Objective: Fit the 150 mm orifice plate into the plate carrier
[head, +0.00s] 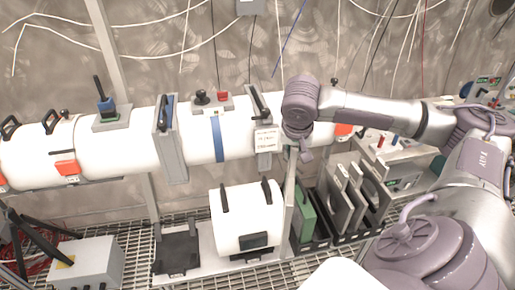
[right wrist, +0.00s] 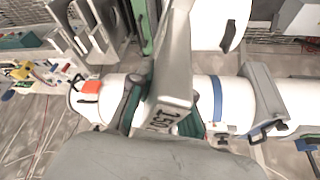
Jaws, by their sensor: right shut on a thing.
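My right gripper (head: 293,150) is shut on the top tab of a thin grey plate (head: 289,192), which hangs upright and nearly edge-on in the head view. A grey upright frame with a black handle (head: 259,103) and a white label sits on the white pipe, just left of my right gripper. A similar grey frame (head: 170,150) is farther left. I cannot tell which is the plate carrier. My left gripper is out of view.
A rack at lower right holds a green plate (head: 306,214) and several grey plates (head: 355,198). A white drum-like body (head: 238,218) stands left of the held plate. Control boxes stand at the right and the lower left (head: 87,264).

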